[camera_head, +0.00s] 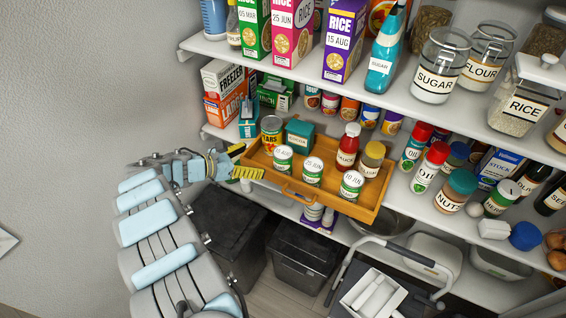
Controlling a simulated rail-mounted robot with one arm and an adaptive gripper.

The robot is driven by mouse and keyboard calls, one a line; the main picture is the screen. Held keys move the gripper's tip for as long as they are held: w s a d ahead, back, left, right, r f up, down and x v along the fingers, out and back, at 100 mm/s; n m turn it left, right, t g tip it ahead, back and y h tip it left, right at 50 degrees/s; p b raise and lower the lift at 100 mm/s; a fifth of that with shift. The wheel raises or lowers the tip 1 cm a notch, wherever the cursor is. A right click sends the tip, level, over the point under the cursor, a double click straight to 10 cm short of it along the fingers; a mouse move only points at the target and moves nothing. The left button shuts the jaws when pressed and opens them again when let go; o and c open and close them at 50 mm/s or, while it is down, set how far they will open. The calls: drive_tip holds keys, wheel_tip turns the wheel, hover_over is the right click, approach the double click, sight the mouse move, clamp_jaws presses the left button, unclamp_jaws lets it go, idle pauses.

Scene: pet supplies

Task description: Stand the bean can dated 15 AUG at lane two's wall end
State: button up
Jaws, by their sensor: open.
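Several things stand in a wooden pull-out tray (374,211) at the middle shelf. Three small green-and-white cans with date lids stand near its front. The left can (283,160) has small lid print that looks like 15 AUG. The middle can (312,173) seems to read 25 JUN, and the right can (351,187) appears to read 10 JUN. All three are upright. My gripper (241,161), with yellow fingers, is open and empty at the tray's left end, to the left of the cans. Lane two and its wall end cannot be made out from any marking.
A yellow-labelled can (271,130), a teal tin (299,133), a red bottle (346,150) and an orange jar (371,159) share the tray. Rice boxes (345,40) stand on the shelf above. Dark bins (303,257) and a step stool (385,296) are below.

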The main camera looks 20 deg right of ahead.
sight(274, 159)
drive_tip(key=x, duration=0.7)
drive_tip(key=shift+w+a+b, duration=0.1)
drive_tip(key=shift+b, duration=0.2)
drive_tip(key=shift+w+d+f+b, duration=0.15)
drive_tip(key=shift+d+f+b, duration=0.6)
drive_tip(key=shift+d+f, duration=0.4)
drive_tip(key=shift+b+x, duration=0.9)
drive_tip(key=shift+x, duration=0.25)
drive_tip(key=shift+r, duration=0.2)
drive_tip(key=c, duration=1.3)
drive_tip(key=shift+c, duration=0.3)
drive_tip(key=shift+r, duration=0.15)
wheel_tip(274, 159, up, 18)
drive_tip(key=p, duration=0.4)
